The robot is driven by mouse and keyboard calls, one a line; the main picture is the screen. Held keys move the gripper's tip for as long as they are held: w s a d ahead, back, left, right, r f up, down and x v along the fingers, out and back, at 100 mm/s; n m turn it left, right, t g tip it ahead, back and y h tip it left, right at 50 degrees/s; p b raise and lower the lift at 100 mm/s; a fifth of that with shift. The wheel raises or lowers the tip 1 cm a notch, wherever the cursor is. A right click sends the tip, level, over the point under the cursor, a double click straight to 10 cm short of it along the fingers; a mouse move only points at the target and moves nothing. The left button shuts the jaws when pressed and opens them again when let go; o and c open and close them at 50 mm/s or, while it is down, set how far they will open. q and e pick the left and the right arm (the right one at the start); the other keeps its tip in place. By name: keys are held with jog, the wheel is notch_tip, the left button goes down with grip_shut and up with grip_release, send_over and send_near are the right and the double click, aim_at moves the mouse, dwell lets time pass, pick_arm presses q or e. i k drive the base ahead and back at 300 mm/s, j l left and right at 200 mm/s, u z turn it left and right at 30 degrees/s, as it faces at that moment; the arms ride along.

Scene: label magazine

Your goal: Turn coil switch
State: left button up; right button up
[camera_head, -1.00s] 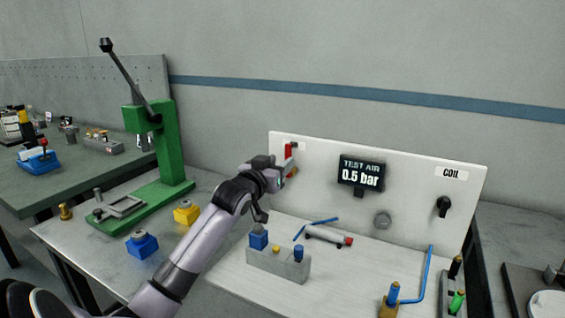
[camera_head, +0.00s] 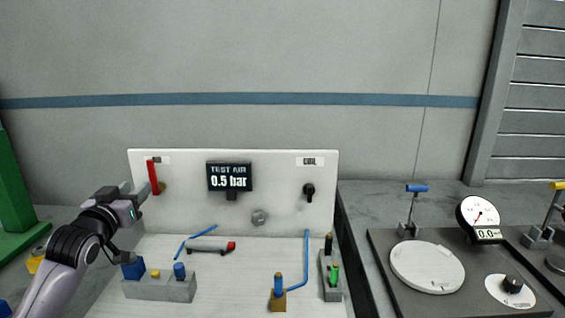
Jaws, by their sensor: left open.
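The coil switch (camera_head: 309,191) is a black rotary knob on the white upright panel (camera_head: 280,210), below a label reading COIL (camera_head: 310,161). Its handle points roughly up and down. My left gripper (camera_head: 142,190) is at the panel's left side, beside a red lever handle (camera_head: 152,177) that stands upright. Its jaws are open, and I cannot tell whether they touch the lever. The gripper is well to the left of the coil switch. My right gripper does not show.
A display (camera_head: 229,177) reads TEST AIR 0.5 bar. On the bench in front are a grey block with blue and yellow parts (camera_head: 160,288), a small cylinder (camera_head: 207,246), a brass fitting with blue tube (camera_head: 278,297) and a grey holder (camera_head: 331,278). A gauge plate (camera_head: 390,275) lies right.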

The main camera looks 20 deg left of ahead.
aim_at(309, 189)
jog(key=k+l, duration=0.25)
jog(key=k, duration=0.25)
jog(key=k+l, duration=0.2)
jog(key=k, duration=0.25)
